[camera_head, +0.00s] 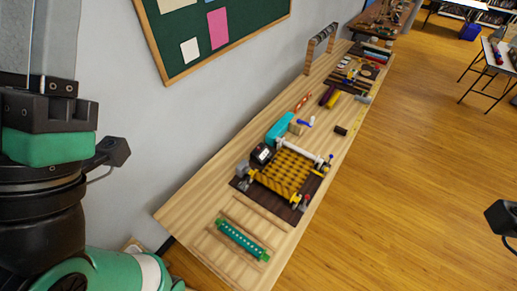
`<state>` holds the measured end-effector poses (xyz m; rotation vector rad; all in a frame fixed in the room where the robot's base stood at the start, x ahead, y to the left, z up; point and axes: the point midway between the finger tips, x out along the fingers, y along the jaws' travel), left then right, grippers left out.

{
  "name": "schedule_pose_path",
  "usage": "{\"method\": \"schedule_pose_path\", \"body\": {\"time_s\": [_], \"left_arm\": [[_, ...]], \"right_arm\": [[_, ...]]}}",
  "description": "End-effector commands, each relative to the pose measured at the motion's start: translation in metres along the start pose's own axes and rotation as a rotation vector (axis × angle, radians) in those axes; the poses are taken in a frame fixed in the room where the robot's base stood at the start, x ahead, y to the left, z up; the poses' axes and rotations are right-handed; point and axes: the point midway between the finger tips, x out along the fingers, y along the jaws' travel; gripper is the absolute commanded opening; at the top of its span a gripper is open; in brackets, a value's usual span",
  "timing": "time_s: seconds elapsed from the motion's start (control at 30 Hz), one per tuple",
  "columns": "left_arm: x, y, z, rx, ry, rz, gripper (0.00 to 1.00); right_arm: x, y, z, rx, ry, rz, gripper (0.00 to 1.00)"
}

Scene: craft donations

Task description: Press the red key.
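A long wooden bench (220,180) runs from the lower middle to the upper right. Of my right arm only a black part (502,218) shows at the right edge. Neither arm touches the bench.
A teal roll (279,128) lies behind the device. A green perforated bar (243,240) lies on the near end of the bench. Tools and coloured rolls cover the far part. A green notice board (245,28) hangs on the wall. The wooden floor (410,190) to the right is clear.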

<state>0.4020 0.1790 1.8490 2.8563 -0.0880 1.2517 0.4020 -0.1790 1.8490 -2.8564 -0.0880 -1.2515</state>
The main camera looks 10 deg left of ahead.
Motion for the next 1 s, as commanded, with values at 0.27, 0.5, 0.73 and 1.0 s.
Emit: {"method": "schedule_pose_path", "body": {"time_s": [0.27, 0.5, 0.73, 1.0], "left_arm": [[0.0000, 0.0000, 0.0000, 0.000, 0.000, 0.000, 0.00], [0.0000, 0.0000, 0.0000, 0.000, 0.000, 0.000, 0.00], [0.0000, 0.0000, 0.0000, 0.000, 0.000, 0.000, 0.00], [0.0000, 0.0000, 0.0000, 0.000, 0.000, 0.000, 0.00]], "right_arm": [[0.0000, 0.0000, 0.0000, 0.000, 0.000, 0.000, 0.50], [0.0000, 0.0000, 0.0000, 0.000, 0.000, 0.000, 0.50], [0.0000, 0.0000, 0.0000, 0.000, 0.000, 0.000, 0.50], [0.0000, 0.0000, 0.0000, 0.000, 0.000, 0.000, 0.50]]}}
